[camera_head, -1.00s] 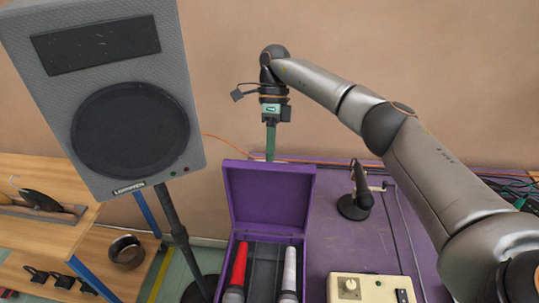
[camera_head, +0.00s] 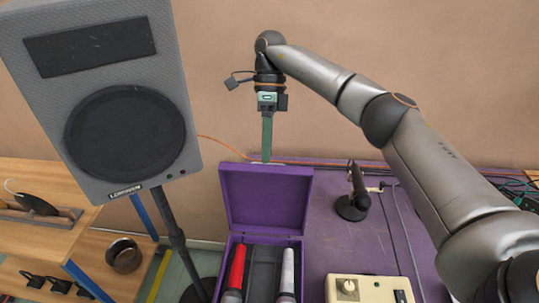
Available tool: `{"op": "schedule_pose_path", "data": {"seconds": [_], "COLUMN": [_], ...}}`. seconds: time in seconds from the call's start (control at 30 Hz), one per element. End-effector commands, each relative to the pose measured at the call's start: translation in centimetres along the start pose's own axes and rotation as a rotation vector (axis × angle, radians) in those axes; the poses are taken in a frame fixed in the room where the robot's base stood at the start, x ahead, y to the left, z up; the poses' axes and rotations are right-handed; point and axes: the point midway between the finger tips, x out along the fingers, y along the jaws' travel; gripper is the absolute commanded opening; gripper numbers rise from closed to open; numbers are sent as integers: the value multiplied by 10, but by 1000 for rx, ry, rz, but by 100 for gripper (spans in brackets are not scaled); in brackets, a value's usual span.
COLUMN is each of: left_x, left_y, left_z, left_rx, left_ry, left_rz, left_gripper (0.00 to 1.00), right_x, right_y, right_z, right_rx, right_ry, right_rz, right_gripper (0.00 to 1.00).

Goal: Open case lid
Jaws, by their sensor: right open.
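The purple case (camera_head: 233,254) stands on the purple table with its lid (camera_head: 266,198) upright and open. Inside lie a red-handled item (camera_head: 236,267) and a white-handled item (camera_head: 288,272), side by side with dark dividers between them. My right gripper (camera_head: 267,158) hangs pointing down above and behind the lid's top edge. It appears empty, and its fingers line up from this side, so the gap between them is hidden. I cannot tell whether it touches the lid. My left gripper is out of view.
A large grey speaker (camera_head: 110,90) on a stand is close on the left. A black microphone on a stand (camera_head: 353,205) and a cream control box (camera_head: 368,289) are right of the case. Wooden shelves (camera_head: 30,238) hold a metal bowl (camera_head: 124,255) at far left.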

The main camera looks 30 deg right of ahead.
Motion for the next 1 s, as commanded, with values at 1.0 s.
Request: {"op": "schedule_pose_path", "data": {"seconds": [1.0], "left_x": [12], "left_y": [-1], "left_z": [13], "left_rx": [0], "left_ry": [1], "left_rz": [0], "left_gripper": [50], "right_x": [-22], "right_y": [158], "right_z": [-19], "right_rx": [0], "right_ry": [3], "right_rz": [2], "right_gripper": [42]}}
